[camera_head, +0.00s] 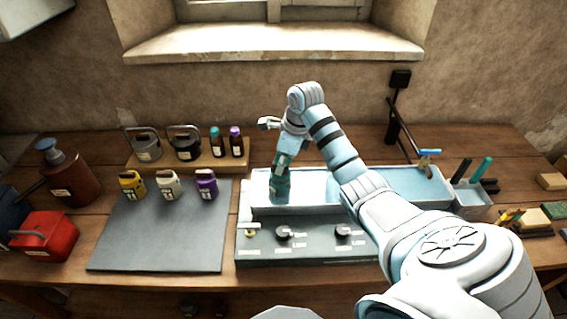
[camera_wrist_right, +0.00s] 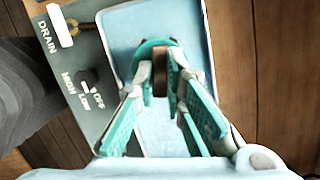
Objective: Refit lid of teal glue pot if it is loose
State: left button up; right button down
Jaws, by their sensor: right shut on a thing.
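My right gripper (camera_head: 281,165) points down over the left end of the pale blue trough. It is shut on a teal thing (camera_head: 279,188), which looks like the teal glue pot. In the right wrist view the fingers (camera_wrist_right: 161,85) close on a narrow brown part, with a teal rounded edge (camera_wrist_right: 152,43) just beyond it. The fingers and their teal pads hide most of the pot, so I cannot tell how its lid sits or whether it touches the trough floor. My left gripper is not in view.
Yellow (camera_head: 132,185), white (camera_head: 168,186) and purple (camera_head: 206,184) pots stand along the dark mat's (camera_head: 150,240) back edge. A wooden rack (camera_head: 205,160) behind holds two handled pots and two small bottles. The trough (camera_head: 320,205) has a knobbed panel in front and a tap (camera_head: 428,160) at right.

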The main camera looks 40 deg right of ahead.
jog(key=shift+f, duration=0.15)
dwell(0.7)
jog(key=c, duration=1.1)
grip_release()
notch_tip(320, 180, up, 3)
jog(key=shift+w+f+p, duration=0.1)
jog(key=shift+p, duration=1.05)
jog(key=shift+r, duration=0.55)
jog(key=shift+w+a+v, duration=0.1)
jog(key=shift+w+v, duration=0.05)
jog(key=shift+v, duration=0.6)
jog(key=shift+w+a+v, duration=0.1)
jog(key=shift+w+v, duration=0.05)
jog(key=shift+v, duration=0.6)
grip_shut()
